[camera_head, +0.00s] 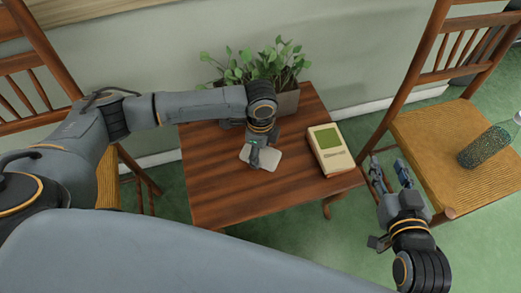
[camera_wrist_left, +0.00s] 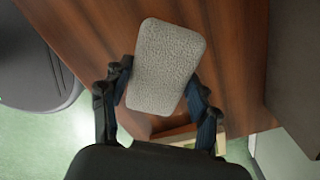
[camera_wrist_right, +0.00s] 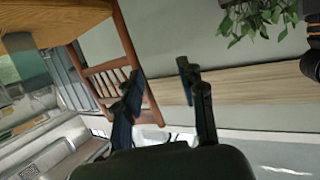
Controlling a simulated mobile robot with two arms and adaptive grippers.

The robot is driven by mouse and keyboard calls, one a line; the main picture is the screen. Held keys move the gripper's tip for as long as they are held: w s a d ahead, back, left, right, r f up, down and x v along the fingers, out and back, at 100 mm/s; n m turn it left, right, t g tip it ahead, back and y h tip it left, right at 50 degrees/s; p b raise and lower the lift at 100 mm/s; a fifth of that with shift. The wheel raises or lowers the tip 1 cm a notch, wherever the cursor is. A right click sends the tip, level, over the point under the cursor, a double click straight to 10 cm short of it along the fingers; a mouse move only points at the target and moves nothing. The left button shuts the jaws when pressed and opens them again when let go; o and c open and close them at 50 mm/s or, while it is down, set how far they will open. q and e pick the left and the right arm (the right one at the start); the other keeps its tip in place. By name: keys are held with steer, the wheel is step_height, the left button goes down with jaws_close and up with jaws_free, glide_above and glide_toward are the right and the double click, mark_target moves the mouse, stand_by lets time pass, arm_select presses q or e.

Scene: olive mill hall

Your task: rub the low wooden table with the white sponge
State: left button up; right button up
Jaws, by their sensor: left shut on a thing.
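The low wooden table (camera_head: 225,200) has a reddish-brown striped top. The white sponge (camera_head: 263,158) is a pale rounded block at about the middle of the table; in the left wrist view the sponge (camera_wrist_left: 167,66) shows large between the fingers. My left gripper (camera_head: 256,155) reaches down over the table and is shut on the sponge. The sponge is at or close to the tabletop; I cannot tell if it touches. My right gripper (camera_head: 388,178) is to the right of the table, near the chair, with its fingers apart and nothing between them.
A potted plant (camera_head: 285,101) stands at the table's back edge. A book with a green panel (camera_head: 330,150) lies at the table's right. A chair (camera_head: 440,145) at right bears a bottle (camera_head: 484,146). Another chair (camera_head: 30,85) stands at left. The table's front left is clear.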

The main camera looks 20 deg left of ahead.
arm_select(q)
steer(key=shift+r+p, duration=0.45)
steer(key=shift+p, duration=0.05)
steer(key=shift+r+p, duration=0.3)
steer(key=shift+p, duration=0.1)
steer(key=shift+r+p, duration=0.65)
steer(key=shift+p, duration=0.2)
steer(key=shift+r+p, duration=0.55)
steer(key=shift+p, duration=0.2)
arm_select(e)
steer(key=s+d+f+g+h, duration=0.1)
steer(key=s+d+f+g, duration=0.1)
steer(key=s+f+g, duration=0.2)
steer(key=s+d+f+g+h, duration=0.1)
steer(key=s+d+f+g, duration=0.2)
steer(key=s, duration=0.8)
steer(key=shift+s+d+f+m+g+h, duration=0.2)
steer(key=shift+f+m+g+h, duration=0.2)
steer(key=shift+f+g, duration=0.95)
steer(key=shift+r+g, duration=0.35)
